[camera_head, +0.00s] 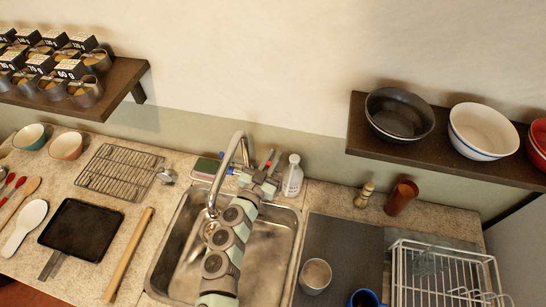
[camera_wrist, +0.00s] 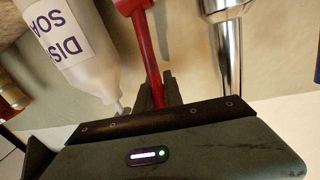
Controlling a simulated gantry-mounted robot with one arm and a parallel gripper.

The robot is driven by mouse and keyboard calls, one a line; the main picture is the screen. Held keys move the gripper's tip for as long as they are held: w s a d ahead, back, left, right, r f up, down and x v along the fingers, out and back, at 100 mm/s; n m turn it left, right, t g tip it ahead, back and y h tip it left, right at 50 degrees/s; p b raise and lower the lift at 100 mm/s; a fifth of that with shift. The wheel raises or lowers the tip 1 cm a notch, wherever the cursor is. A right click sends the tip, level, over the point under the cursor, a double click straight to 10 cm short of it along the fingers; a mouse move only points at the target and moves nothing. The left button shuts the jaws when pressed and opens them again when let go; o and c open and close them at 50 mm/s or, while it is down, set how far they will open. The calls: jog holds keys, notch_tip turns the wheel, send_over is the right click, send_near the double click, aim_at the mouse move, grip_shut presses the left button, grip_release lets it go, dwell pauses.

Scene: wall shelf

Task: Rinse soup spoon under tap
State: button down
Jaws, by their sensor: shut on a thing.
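My gripper (camera_wrist: 160,93) is shut on a red long-handled utensil (camera_wrist: 149,55), which runs up between the fingers in the wrist view. Its far end is cut off at the top edge, so I cannot tell for sure that it is the soup spoon. In the head view my gripper (camera_head: 263,178) is at the back of the sink (camera_head: 172,262), just right of the tap (camera_head: 243,140). A bit of red (camera_head: 269,157) shows just beyond it. The chrome tap (camera_wrist: 226,45) also shows right of the utensil in the wrist view. No water flow can be made out.
A dish soap bottle (camera_head: 292,180) stands close right of my gripper; it also shows in the wrist view (camera_wrist: 72,45). A sponge (camera_head: 207,167) lies behind the sink. A metal cup (camera_head: 315,274) and a white dish rack (camera_head: 425,265) stand at right. Shelves hang above both sides.

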jog(key=shift+f, duration=0.1)
dwell(0.7)
jog(key=b, duration=0.2)
jog(key=shift+s+a+f+t+b, duration=0.2)
jog(key=shift+s+t+b, duration=0.1)
jog(key=shift+s+b, duration=0.1)
jog(key=shift+s+r+t+h+b, duration=0.1)
jog(key=shift+s+t+h+b, duration=0.35)
jog(key=shift+b, duration=0.55)
jog(key=shift+s+a+r+m+t, duration=0.1)
jog(key=shift+s+r+m+t, duration=0.05)
jog(key=shift+r+m+t, duration=0.15)
jog(key=c, duration=1.5)
grip_release()
